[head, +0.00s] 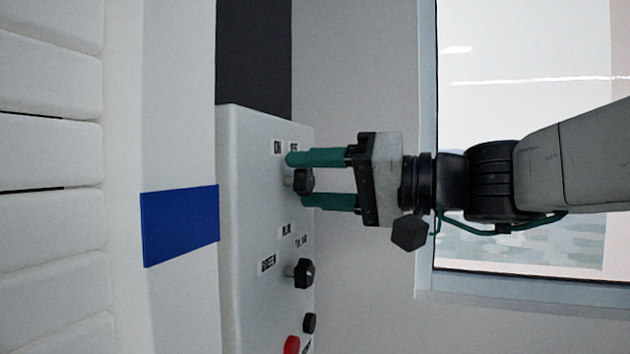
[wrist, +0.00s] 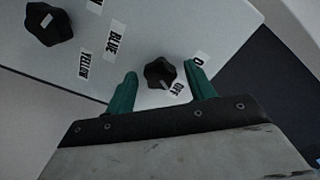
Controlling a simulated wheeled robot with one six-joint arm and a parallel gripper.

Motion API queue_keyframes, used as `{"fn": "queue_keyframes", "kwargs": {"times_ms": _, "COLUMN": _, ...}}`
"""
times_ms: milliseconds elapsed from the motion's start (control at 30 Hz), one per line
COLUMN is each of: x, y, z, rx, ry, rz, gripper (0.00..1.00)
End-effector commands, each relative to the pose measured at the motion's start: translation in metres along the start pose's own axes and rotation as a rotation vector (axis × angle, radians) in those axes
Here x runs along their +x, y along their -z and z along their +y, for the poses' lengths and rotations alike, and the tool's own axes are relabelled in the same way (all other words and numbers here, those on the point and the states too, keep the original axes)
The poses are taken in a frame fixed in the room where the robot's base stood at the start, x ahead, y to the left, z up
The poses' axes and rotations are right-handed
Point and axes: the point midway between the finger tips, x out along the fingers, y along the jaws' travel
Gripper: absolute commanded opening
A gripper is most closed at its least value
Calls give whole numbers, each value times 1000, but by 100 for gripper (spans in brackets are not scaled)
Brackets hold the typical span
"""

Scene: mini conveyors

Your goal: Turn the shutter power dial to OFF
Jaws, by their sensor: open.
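The power dial, a black lobed knob (head: 303,181), is on the white control panel (head: 250,200), near an ON label (head: 277,147) and a second, partly hidden label. In the wrist view the dial (wrist: 159,74) sits between my two green fingers, with an OFF label (wrist: 178,88) close to it. A small pale mark shows on the dial's side near OFF; its exact setting is hard to read. My gripper (head: 296,180) is open, its fingers on either side of the dial. In the wrist view my gripper (wrist: 160,82) shows gaps beside the knob.
A second black dial (head: 303,273) with colour labels is on the same panel, also seen in the wrist view (wrist: 48,24). A red button (head: 291,345) and a black button (head: 309,323) are beyond it. A window (head: 530,150) is at the right.

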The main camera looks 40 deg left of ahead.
Motion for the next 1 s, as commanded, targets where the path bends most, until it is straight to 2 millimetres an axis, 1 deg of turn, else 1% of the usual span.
{"fn": "queue_keyframes", "kwargs": {"times_ms": 133, "x": -18, "y": 1, "z": 0, "rx": -1, "ry": -2, "rz": 3, "gripper": 54}}
{"fn": "queue_keyframes", "kwargs": {"times_ms": 333, "x": -54, "y": 1, "z": 0, "rx": 0, "ry": -3, "rz": 4, "gripper": 54}}
{"fn": "queue_keyframes", "kwargs": {"times_ms": 500, "x": -72, "y": 0, "z": 0, "rx": 0, "ry": -2, "rz": 2, "gripper": 54}}
{"fn": "queue_keyframes", "kwargs": {"times_ms": 633, "x": -77, "y": 0, "z": 0, "rx": 0, "ry": -1, "rz": 1, "gripper": 54}}
{"fn": "queue_keyframes", "kwargs": {"times_ms": 1000, "x": -77, "y": 0, "z": 0, "rx": 1, "ry": -1, "rz": 1, "gripper": 54}}
